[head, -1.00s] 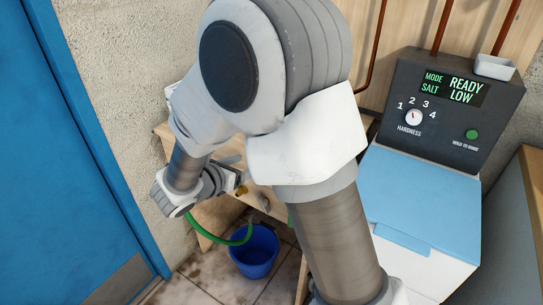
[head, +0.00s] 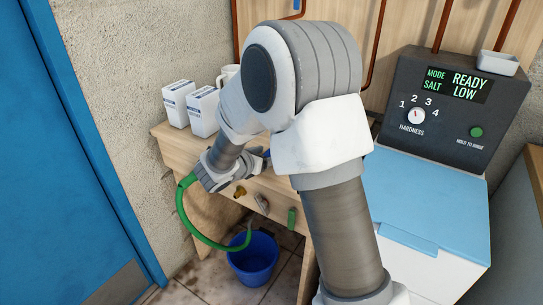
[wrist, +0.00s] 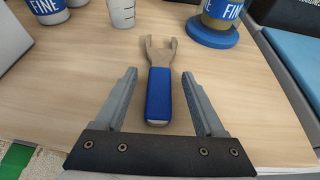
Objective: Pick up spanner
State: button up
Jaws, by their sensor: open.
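The spanner has a blue handle (wrist: 158,95) and a grey-brown open-ended head (wrist: 161,48). In the wrist view it lies on the wooden bench top (wrist: 235,75), its head pointing away from me. My gripper (wrist: 159,75) is open. Its two fingers stand on either side of the spanner's handle, with a gap on each side, and nothing is held. In the head view my arm hides most of the bench top and the gripper's fingers. A small blue patch by my wrist may be the spanner; I cannot be sure.
A blue-lidded jar labelled FINE (wrist: 218,15) stands on a blue disc beyond the right finger. Two white boxes (head: 203,110) stand on the bench. A blue bucket (head: 252,258) sits below.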

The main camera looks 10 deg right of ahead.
grip_shut()
jog(key=shift+r, duration=0.1)
dwell(0.3)
